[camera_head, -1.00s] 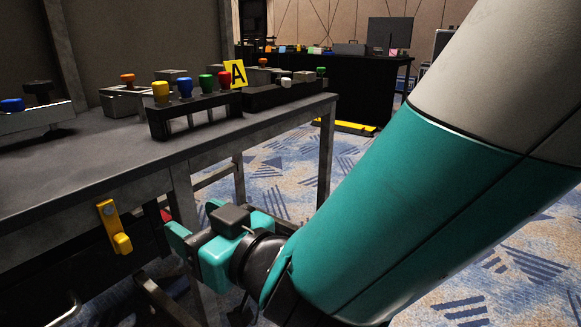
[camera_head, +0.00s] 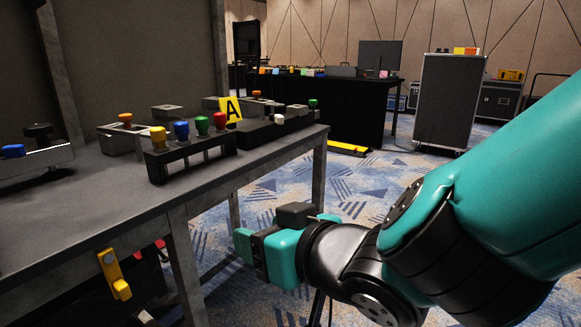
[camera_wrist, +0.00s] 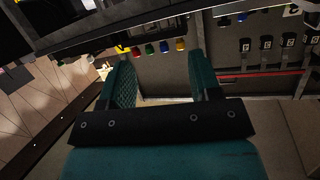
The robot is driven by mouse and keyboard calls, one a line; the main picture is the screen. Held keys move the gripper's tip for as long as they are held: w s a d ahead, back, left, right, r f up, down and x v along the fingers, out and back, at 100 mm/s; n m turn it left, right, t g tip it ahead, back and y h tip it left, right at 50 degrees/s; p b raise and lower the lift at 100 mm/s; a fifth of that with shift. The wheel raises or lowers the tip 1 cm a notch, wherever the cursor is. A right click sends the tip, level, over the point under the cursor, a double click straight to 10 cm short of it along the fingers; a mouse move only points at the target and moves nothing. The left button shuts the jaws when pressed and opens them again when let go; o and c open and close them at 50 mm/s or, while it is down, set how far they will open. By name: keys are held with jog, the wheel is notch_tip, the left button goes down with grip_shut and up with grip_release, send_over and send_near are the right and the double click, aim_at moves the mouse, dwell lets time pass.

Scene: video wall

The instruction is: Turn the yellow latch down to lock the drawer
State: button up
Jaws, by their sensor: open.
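The yellow latch (camera_head: 114,275) is on the front of the workbench, just below the top's edge, at the lower left of the head view. It slants steeply down to the right, with its thick knob at the lower end. A dark drawer front (camera_head: 146,272) shows partly beside it under the bench top. My teal gripper (camera_head: 245,246) is to the right of the latch, clear of it, past the bench leg. In the wrist view my gripper (camera_wrist: 163,75) has its two fingers wide apart with nothing between them. I cannot make out the latch in the wrist view.
The workbench top (camera_head: 90,210) carries a rack of coloured knobs (camera_head: 190,155) and a yellow "A" card (camera_head: 231,110). A bench leg (camera_head: 184,265) stands between latch and gripper. Open carpet (camera_head: 350,190) lies right of the bench, with a dark table (camera_head: 340,110) and grey case (camera_head: 447,100) behind.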

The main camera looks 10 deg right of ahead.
jog(key=d+r+h+p, duration=0.1)
jog(key=r+p, duration=0.1)
jog(key=d+r+m+g+h+p, duration=0.1)
jog(key=d+r+p, duration=0.1)
jog(key=p, duration=0.1)
jog(key=shift+d+r+g, duration=0.3)
jog(key=s+d+n+g+h, duration=0.2)
jog(key=s+d+g+h, duration=0.1)
jog(key=s+d+g, duration=0.85)
notch_tip(320, 180, up, 29)
jog(key=s+a+t+p, duration=0.1)
jog(key=p, duration=2.9)
jog(key=shift+s+a+r, duration=0.15)
jog(key=shift+s+r, duration=0.05)
jog(key=shift+s, duration=0.15)
jog(key=shift+t, duration=0.25)
